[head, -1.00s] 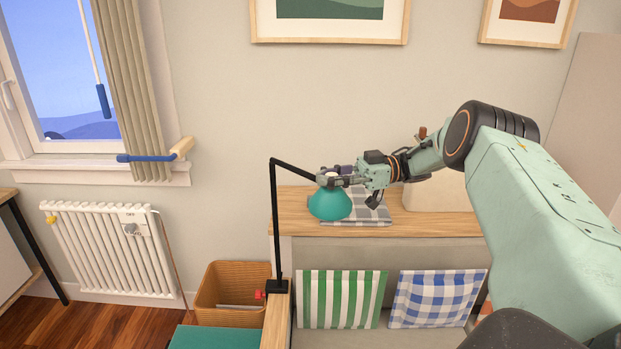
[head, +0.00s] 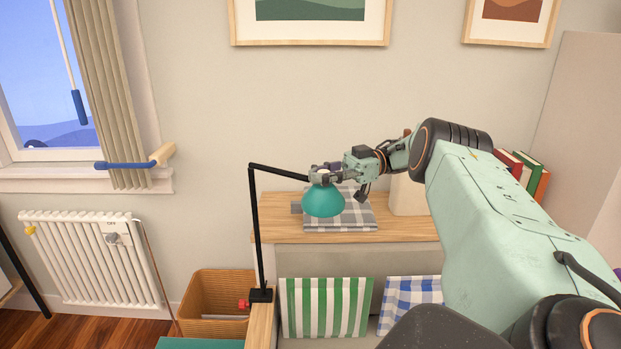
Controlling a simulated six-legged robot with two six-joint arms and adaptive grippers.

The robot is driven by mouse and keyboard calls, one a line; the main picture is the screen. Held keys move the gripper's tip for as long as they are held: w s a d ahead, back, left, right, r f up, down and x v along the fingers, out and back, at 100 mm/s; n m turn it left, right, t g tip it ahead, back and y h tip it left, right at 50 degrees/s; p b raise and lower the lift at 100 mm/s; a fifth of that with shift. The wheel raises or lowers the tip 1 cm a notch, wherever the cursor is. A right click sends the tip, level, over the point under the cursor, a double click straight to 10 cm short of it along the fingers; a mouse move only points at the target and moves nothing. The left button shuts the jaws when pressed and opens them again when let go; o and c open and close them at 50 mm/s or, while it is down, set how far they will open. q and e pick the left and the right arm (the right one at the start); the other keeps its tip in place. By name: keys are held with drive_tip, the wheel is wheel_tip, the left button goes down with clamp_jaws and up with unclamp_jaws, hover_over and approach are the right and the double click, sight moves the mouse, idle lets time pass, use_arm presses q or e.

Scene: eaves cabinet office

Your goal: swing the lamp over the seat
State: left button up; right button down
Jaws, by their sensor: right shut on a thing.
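The lamp has a teal shade (head: 323,201) on a thin black jointed arm (head: 257,215), clamped at the left end of the wooden bench. My right gripper (head: 322,177) is shut on the top of the shade, which hangs over the wooden ledge with the grey checked cloth. The seat lies below the ledge; a green-striped cushion (head: 326,307) and a blue-checked cushion (head: 410,300) lean against its back. The seat surface itself is mostly hidden by my right arm and the lower picture edge. My left gripper is not in view.
The wooden ledge (head: 400,230) carries a grey checked cloth (head: 350,222), a pale box (head: 408,197) and books (head: 530,170) at the right. A wicker basket (head: 205,295) stands left of the lamp clamp. A radiator (head: 90,258) is under the window.

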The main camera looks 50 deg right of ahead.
drive_tip(key=shift+s, duration=0.15)
idle(0.3)
drive_tip(key=c, duration=1.6)
unclamp_jaws()
drive_tip(key=o, duration=0.5)
drive_tip(key=shift+s+r, duration=0.15)
drive_tip(key=shift+s, duration=0.15)
drive_tip(key=shift+w, duration=0.3)
drive_tip(key=shift+s, duration=0.15)
drive_tip(key=shift+a, duration=0.25)
